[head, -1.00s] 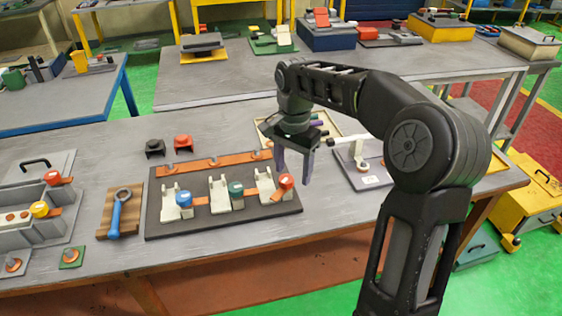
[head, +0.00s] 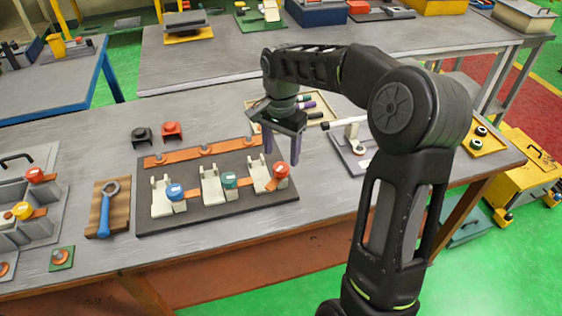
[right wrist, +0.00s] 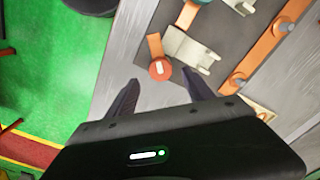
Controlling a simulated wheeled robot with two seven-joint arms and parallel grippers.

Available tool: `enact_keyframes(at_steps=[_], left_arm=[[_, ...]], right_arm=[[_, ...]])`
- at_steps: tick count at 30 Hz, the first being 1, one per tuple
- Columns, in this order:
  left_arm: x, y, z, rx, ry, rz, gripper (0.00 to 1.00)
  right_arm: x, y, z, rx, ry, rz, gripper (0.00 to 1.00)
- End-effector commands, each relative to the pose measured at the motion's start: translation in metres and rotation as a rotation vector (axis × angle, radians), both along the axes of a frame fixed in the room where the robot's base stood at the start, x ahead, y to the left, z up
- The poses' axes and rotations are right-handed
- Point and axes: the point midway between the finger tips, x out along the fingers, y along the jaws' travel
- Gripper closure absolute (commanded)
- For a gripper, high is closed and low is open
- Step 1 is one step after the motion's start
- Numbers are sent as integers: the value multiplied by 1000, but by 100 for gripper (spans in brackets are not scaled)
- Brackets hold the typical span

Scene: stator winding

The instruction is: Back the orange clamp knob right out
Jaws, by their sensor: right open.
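The orange clamp knob (head: 281,170) sits on the rightmost cream clamp (head: 262,179) of the dark fixture board (head: 225,213). It points up at the board's right end. In the right wrist view the knob (right wrist: 160,69) shows its round top with a pale mark, just beyond the fingertips and between their lines. My right gripper (head: 281,158) is open and empty, fingers pointing down, above and close to the knob. It also shows in the right wrist view (right wrist: 158,85). I cannot tell its exact height over the knob. My left gripper is out of view.
A blue knob (head: 175,191) and a green knob (head: 230,180) sit on the neighbouring clamps. A copper strip (head: 190,154) lies along the board's back. A blue-handled wrench (head: 106,208) lies on a wooden block to the left. The table's front is clear.

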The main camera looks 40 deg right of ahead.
Motion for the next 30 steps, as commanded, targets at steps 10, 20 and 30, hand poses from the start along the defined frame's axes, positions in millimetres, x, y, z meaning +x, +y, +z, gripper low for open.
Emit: enact_keyframes(at_steps=[10,20,30], left_arm=[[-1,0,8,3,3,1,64],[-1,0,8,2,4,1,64],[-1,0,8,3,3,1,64]], right_arm=[[0,0,-45,2,1,0,39],[0,0,-48,0,-1,0,41],[0,0,-48,1,-2,-1,69]])
